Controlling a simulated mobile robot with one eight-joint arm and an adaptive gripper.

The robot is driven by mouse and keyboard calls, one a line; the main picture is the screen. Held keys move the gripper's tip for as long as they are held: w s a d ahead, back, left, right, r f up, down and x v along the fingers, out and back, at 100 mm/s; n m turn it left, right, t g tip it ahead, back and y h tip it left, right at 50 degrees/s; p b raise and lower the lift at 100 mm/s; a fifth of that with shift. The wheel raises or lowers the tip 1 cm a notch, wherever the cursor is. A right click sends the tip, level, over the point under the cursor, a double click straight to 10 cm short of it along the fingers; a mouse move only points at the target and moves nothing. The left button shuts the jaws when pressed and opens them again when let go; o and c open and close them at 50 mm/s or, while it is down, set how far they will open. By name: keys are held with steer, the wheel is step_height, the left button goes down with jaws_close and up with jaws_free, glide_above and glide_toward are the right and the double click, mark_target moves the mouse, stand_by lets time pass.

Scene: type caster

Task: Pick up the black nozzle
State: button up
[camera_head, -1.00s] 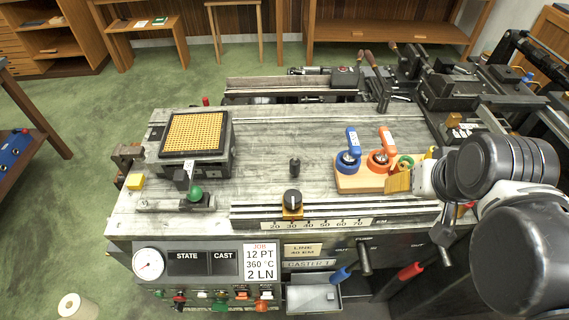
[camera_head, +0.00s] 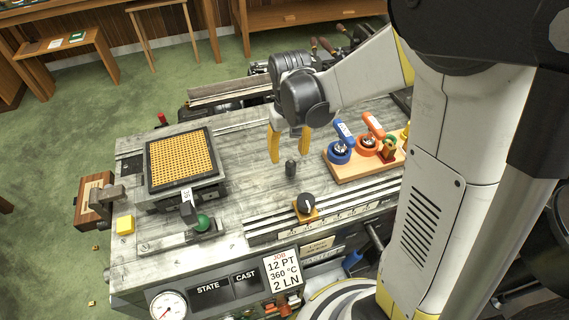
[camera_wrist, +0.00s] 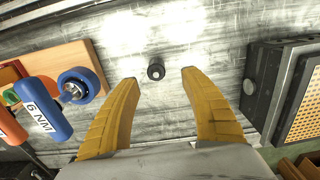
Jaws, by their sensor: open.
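The black nozzle (camera_head: 291,167) is a small dark cylinder standing upright on the grey worn bench top. In the wrist view the nozzle (camera_wrist: 156,71) shows from above as a dark round end with a lighter centre. My gripper (camera_head: 289,158) has two yellow fingers, spread apart and empty. In the head view it hangs close to the nozzle, slightly behind and above it. In the wrist view my gripper (camera_wrist: 157,76) has its fingertips on either side of the nozzle, with clear gaps on both sides.
A wooden block (camera_head: 347,174) with blue (camera_head: 340,151) and orange (camera_head: 367,145) handled pieces stands right of the nozzle. A gridded matrix case (camera_head: 181,159) stands to the left. A black knob (camera_head: 306,204) on a scale rail is in front. The bench around the nozzle is clear.

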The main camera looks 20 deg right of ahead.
mark_target(291, 164)
steer(key=f+b, duration=0.1)
steer(key=f, duration=0.3)
steer(key=f+b, duration=0.1)
steer(key=f, duration=0.2)
steer(key=shift+d+b, duration=0.35)
steer(key=shift+r, duration=0.1)
jaws_close()
